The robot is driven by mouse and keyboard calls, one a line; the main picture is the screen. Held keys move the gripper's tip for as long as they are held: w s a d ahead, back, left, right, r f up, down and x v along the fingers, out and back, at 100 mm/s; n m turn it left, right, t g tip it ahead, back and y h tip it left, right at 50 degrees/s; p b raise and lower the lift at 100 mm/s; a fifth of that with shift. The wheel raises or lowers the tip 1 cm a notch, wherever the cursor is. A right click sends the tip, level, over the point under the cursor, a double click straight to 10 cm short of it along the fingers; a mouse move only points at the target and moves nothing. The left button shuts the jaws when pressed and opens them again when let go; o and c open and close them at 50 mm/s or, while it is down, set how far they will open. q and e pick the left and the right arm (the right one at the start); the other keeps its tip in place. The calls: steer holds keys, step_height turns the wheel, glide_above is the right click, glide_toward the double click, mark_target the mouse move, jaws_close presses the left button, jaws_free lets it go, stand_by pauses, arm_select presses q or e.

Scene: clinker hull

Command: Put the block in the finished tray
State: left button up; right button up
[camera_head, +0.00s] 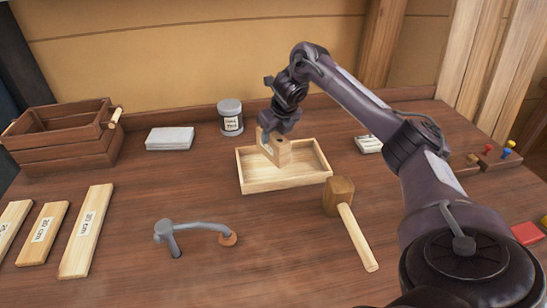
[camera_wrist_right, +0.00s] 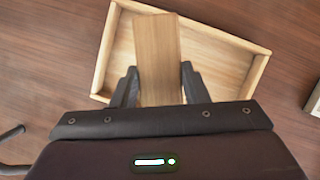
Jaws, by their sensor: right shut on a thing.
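My left gripper is not in view.
A mallet (camera_head: 340,192) lies just right of the tray. A labelled tin (camera_head: 230,118) stands behind it. A grey metal tool (camera_head: 195,228) lies in front. A slatted crate (camera_head: 60,150), a grey stack (camera_head: 170,138) and labelled planks (camera_head: 88,230) are at left. A white box (camera_head: 368,145) is at right.

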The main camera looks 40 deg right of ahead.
steer(key=shift+a+f, duration=0.1)
steer(key=shift+f, duration=0.6)
step_height(320, 180, down, 4)
steer(key=shift+r, duration=0.15)
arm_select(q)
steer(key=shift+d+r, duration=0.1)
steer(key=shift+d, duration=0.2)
arm_select(e)
steer(key=shift+s, duration=0.1)
steer(key=o, duration=1.2)
steer(key=shift+c, duration=0.2)
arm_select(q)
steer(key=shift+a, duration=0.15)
